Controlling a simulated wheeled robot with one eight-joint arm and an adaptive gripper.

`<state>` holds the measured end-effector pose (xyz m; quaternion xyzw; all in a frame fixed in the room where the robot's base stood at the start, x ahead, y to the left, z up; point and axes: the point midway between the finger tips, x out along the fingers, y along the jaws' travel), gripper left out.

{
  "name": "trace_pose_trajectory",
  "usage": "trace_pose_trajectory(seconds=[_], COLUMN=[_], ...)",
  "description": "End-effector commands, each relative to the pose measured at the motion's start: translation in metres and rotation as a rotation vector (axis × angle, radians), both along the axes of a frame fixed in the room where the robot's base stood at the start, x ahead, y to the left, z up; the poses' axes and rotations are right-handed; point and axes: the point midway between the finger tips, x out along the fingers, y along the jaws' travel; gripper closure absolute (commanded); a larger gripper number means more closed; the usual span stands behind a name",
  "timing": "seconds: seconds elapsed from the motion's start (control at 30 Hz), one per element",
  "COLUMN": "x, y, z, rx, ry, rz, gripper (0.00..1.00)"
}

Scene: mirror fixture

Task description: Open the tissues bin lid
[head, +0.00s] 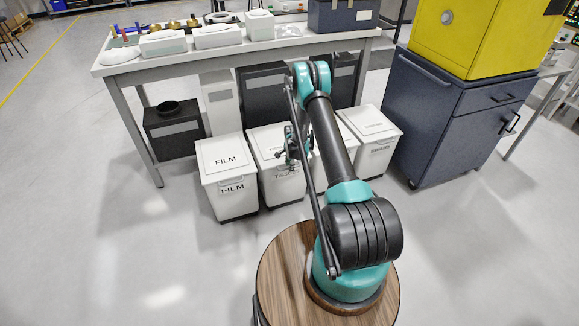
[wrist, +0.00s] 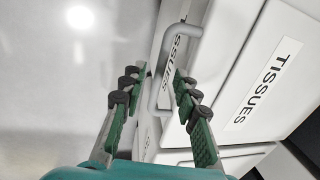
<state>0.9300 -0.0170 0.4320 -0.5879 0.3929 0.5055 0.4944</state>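The tissues bin (head: 283,187) is a white box in the row under the table, second from the left. Its lid (head: 265,140) looks shut; my arm partly covers it in the head view. In the wrist view the lid (wrist: 235,60) carries a black TISSUES label, and a grey bar handle (wrist: 168,62) stands out along its edge. My gripper (wrist: 157,85) is open, with green-padded fingers on either side of the handle. The handle appears between the fingers, apart from both pads; the depth is hard to judge. In the head view my gripper (head: 291,148) is at the bin's front.
The FILM bin (head: 228,180) stands left of the tissues bin, and other white bins (head: 375,150) stand to the right. A table (head: 130,68) with trays and parts is above and behind them. A dark blue cabinet (head: 425,125) stands at right. The floor in front is clear.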

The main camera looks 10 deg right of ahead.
Motion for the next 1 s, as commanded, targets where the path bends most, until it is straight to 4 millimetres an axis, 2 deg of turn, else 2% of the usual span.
trace_pose_trajectory(seconds=[0.1, 0.33, 0.77, 1.0], x=[0.0, 0.0, 0.0, 0.002], y=[0.0, 0.0, 0.0, 0.0], z=[0.0, 0.0, 0.001, 0.019], rx=[0.0, 0.0, 0.0, -0.008], ry=[0.0, 0.0, 0.001, 0.043], rz=[0.0, 0.0, 0.0, 0.0], gripper=[0.72, 1.0, 1.0, 1.0])
